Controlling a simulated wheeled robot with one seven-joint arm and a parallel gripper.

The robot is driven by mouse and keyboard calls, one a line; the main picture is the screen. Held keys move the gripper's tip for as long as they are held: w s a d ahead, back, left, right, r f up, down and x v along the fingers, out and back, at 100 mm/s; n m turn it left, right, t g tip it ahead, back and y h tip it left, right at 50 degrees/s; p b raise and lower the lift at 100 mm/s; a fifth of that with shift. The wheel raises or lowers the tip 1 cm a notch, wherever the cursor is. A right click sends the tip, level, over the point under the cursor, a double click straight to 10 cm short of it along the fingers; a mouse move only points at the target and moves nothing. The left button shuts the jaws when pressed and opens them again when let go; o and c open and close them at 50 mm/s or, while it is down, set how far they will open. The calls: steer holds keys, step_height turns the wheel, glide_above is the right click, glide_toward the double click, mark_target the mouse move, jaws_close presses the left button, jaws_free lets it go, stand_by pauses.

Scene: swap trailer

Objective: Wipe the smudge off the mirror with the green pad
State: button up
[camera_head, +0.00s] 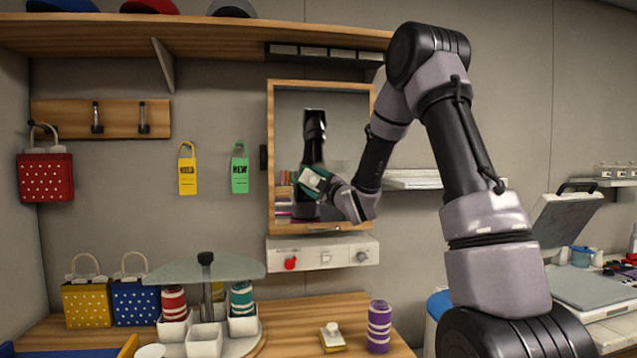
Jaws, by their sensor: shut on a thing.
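The mirror (348,112) hangs on the back wall in a wooden frame. My arm reaches in from the right, and my gripper (332,188) is in front of the mirror's lower middle. It is shut on the green pad (304,175), which shows as a small teal patch with a white part beside it. The pad is at or very close to the glass; I cannot tell whether it touches. A faint greyish patch, perhaps the smudge (337,167), shows just right of the pad. The glass also reflects dark arm parts, and my wrist hides the mirror's lower right.
On the table are a yellow pad with a white knob (331,338), a purple striped cup (379,327) and a tiered stand (205,270). Yellow and green tags (240,174) hang left of the mirror.

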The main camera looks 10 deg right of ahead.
mark_target(344, 170)
steer(key=shift+w+r, duration=0.15)
steer(key=shift+r, duration=1)
steer(key=shift+d, duration=6.2)
steer(key=shift+a, duration=6.2)
steer(key=shift+s, duration=2.95)
steer(key=shift+s, duration=1.5)
